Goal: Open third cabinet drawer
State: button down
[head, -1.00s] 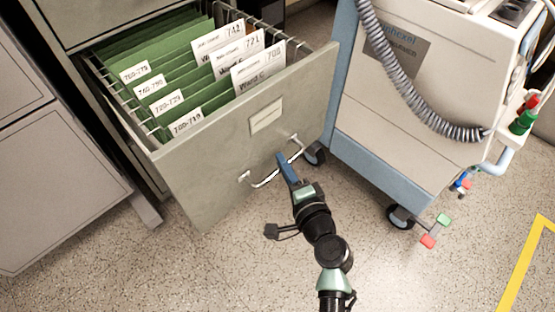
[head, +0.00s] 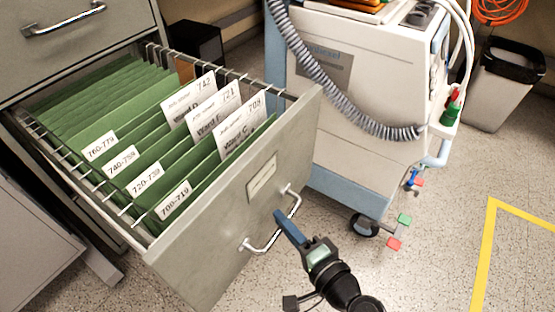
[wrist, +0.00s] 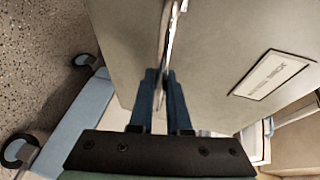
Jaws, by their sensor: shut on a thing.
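The grey cabinet drawer (head: 215,245) stands pulled well out, with green hanging files (head: 100,110) and white labelled cards showing inside. Its front has a label holder (head: 262,178) and a silver bar handle (head: 268,240). My gripper (head: 279,215) is at the handle, its blue fingers shut on the bar near the middle. In the wrist view the blue fingers (wrist: 163,78) close on either side of the handle (wrist: 168,40), against the drawer front. The part of the bar between the fingertips is hidden.
A wheeled medical machine (head: 360,110) with a coiled grey hose stands close to the drawer's right side. Another closed drawer with a handle (head: 64,20) is above. A bin (head: 505,85) stands at the back right. Speckled floor is clear at the right, with yellow tape (head: 490,240).

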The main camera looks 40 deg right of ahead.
jog(key=shift+s, duration=0.1)
jog(key=c, duration=0.9)
grip_release()
jog(key=s+p, duration=0.1)
jog(key=s, duration=0.3)
jog(key=s+r+p, duration=0.1)
jog(key=s, duration=0.3)
jog(key=s+r+p, duration=0.1)
jog(key=s, duration=0.3)
jog(key=shift+s+a+r+p, duration=0.2)
jog(key=shift+s+a+p, duration=0.1)
jog(key=shift+s+p, duration=0.1)
